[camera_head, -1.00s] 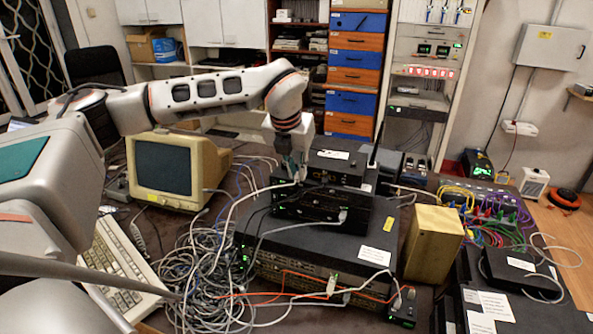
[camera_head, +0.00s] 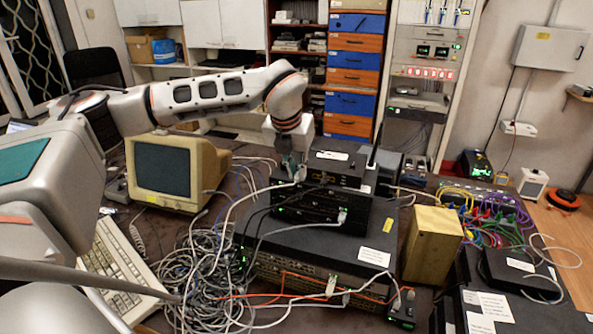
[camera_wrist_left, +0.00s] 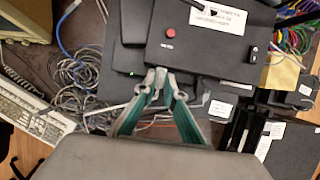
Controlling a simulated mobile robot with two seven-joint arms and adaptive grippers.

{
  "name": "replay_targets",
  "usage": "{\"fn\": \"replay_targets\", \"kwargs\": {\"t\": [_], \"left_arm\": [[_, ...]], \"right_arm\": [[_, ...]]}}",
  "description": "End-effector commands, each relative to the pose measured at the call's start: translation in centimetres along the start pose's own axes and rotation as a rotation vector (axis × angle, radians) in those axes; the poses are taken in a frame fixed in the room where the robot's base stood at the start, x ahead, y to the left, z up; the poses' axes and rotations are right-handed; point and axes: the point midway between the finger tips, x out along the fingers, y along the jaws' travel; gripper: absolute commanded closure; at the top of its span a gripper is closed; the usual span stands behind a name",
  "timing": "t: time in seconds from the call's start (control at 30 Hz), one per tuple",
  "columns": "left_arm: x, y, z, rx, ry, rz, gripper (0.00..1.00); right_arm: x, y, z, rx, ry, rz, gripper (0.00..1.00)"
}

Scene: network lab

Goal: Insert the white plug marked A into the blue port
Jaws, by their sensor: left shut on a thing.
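My left gripper (camera_head: 291,168) is at the front left edge of the stacked black devices, pointing down. In the left wrist view its fingertips (camera_wrist_left: 157,80) are close together, shut on a small white plug (camera_head: 300,174). A white cable runs from there down to the left. The fingers hide much of the plug, and its letter A cannot be read. The plug is beside the upper black box (camera_head: 337,168); I cannot tell whether it touches it. I cannot make out the blue port in either view. My right gripper is not in view.
A wide rack unit (camera_head: 315,247) lies under the stack. A tangle of grey cables (camera_head: 205,275) lies to its left, by the keyboard (camera_head: 118,265) and a beige monitor (camera_head: 170,172). A yellowish box (camera_head: 432,247) stands to the right, near colored cables (camera_head: 490,212).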

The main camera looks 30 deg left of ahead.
Motion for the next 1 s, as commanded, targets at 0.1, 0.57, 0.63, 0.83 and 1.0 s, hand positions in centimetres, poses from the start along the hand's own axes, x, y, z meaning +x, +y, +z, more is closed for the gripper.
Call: {"fn": "replay_targets", "kwargs": {"t": [0.1,0.57,0.63,0.83,1.0], "left_arm": [[0.0,0.0,0.1,0.0,-0.001,0.0,0.82],[-0.3,0.0,0.2,0.0,-0.002,-0.001,0.7],[-1.0,0.0,0.2,0.001,-0.003,-0.001,0.7],[-4.7,-0.1,0.3,0.001,-0.006,-0.002,0.7],[-8.1,0.0,0.2,0.0,-0.005,-0.001,0.7]], "right_arm": [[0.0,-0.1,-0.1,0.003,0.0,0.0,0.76],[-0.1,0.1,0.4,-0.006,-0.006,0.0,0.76],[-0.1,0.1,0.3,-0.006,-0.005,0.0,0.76],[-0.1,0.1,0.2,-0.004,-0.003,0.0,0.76],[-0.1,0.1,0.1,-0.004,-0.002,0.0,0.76]]}}
